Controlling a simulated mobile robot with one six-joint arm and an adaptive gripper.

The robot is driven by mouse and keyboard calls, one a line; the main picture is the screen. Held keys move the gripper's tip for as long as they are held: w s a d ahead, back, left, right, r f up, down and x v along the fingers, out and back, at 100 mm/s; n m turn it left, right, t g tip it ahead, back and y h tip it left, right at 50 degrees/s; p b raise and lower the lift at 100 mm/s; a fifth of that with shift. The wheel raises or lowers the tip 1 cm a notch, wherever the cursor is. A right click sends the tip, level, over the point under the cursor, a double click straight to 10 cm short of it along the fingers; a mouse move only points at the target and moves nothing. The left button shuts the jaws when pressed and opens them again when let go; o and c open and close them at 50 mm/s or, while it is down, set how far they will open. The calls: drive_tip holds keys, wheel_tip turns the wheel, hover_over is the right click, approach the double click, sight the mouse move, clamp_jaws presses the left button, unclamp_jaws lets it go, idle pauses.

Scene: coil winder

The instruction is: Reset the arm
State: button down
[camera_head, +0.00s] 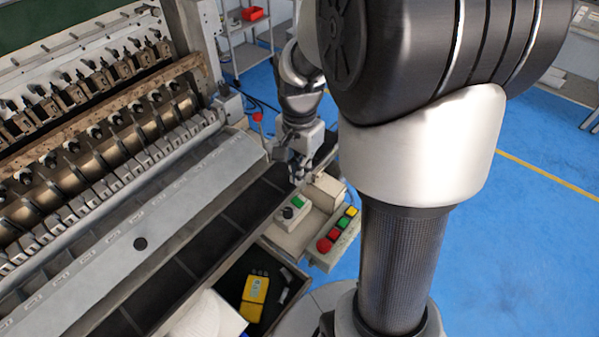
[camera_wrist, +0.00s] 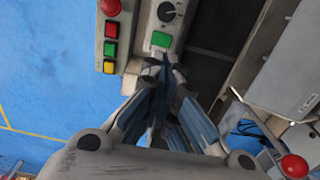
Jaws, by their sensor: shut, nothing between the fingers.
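My gripper (camera_head: 299,180) is at the right end of the coil winder, pointing down just beyond the small control box (camera_head: 309,222). It is shut and empty. In the wrist view the closed fingertips (camera_wrist: 166,66) lie next to the green button (camera_wrist: 161,40) on that box. I cannot tell whether they touch the box. My arm's large dark and silver links fill the upper middle of the head view and hide part of the floor.
The coil winder (camera_head: 120,237) fills the left. A panel with red, green and yellow buttons (camera_head: 337,232) sits beside the control box. A red-knobbed lever (camera_head: 257,118) stands close to my gripper. A yellow device (camera_head: 255,290) lies in a dark tray. Blue floor (camera_head: 540,230) is open at right.

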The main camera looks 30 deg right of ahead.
idle(0.3)
drive_tip(key=s+a+r+n+t, duration=0.4)
drive_tip(key=s+a+r+n, duration=0.7)
drive_tip(key=s+n, duration=0.3)
drive_tip(key=shift+s+a+r+t, duration=0.3)
drive_tip(key=shift+s+r+t, duration=0.1)
drive_tip(key=shift+s+r, duration=0.1)
drive_tip(key=c, duration=2.4)
unclamp_jaws()
drive_tip(key=shift+w, duration=0.1)
